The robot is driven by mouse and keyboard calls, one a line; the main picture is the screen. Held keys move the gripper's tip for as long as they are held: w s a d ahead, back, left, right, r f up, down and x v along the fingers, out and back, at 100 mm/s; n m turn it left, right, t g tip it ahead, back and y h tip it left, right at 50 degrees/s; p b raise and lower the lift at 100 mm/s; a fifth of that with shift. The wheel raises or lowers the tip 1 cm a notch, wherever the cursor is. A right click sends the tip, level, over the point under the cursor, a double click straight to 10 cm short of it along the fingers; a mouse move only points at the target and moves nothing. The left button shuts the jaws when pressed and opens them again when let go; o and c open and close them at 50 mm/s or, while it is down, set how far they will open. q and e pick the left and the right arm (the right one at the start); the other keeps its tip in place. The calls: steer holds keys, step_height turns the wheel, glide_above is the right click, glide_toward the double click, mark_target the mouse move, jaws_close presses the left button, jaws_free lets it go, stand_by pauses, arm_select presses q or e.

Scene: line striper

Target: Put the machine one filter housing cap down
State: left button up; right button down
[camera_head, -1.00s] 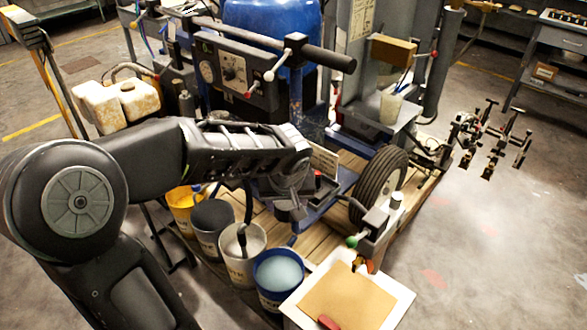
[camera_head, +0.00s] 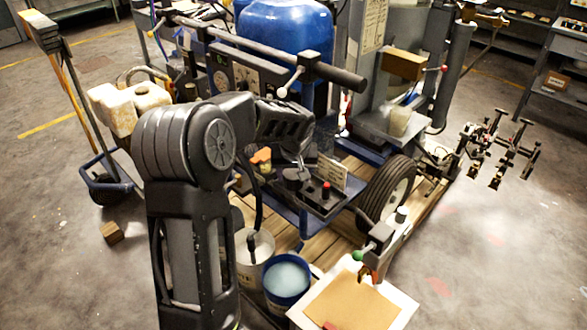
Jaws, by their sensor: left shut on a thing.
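My left arm rises from the bottom and bends at the elbow, and its forearm reaches right over the cart. My left gripper (camera_head: 292,166) points down near the middle of the machine, and its fingers are mostly hidden by the wrist. It is shut on a dark round piece, which I take for the filter housing cap (camera_head: 295,177). The cap is small and partly hidden. It shows close to the left end of a dark tray (camera_head: 318,202) with a red knob; I cannot tell whether they touch. My right gripper is not in view.
A blue tank (camera_head: 287,28) and a long handlebar (camera_head: 335,74) stand behind the hand. A wheel (camera_head: 388,190) is to the right. A bucket of pale blue liquid (camera_head: 286,277) and a board with a brown sheet (camera_head: 350,303) are in front. Open floor lies at right.

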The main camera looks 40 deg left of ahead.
mark_target(294, 174)
arm_select(q)
steer(key=w+a, duration=0.2)
steer(key=shift+w+a+p, duration=0.2)
steer(key=shift+w+p, duration=0.1)
steer(key=shift+w, duration=0.1)
steer(key=shift+f, duration=0.1)
step_height(294, 174, down, 3)
steer(key=shift+p, duration=0.45)
steer(key=shift+f, duration=0.2)
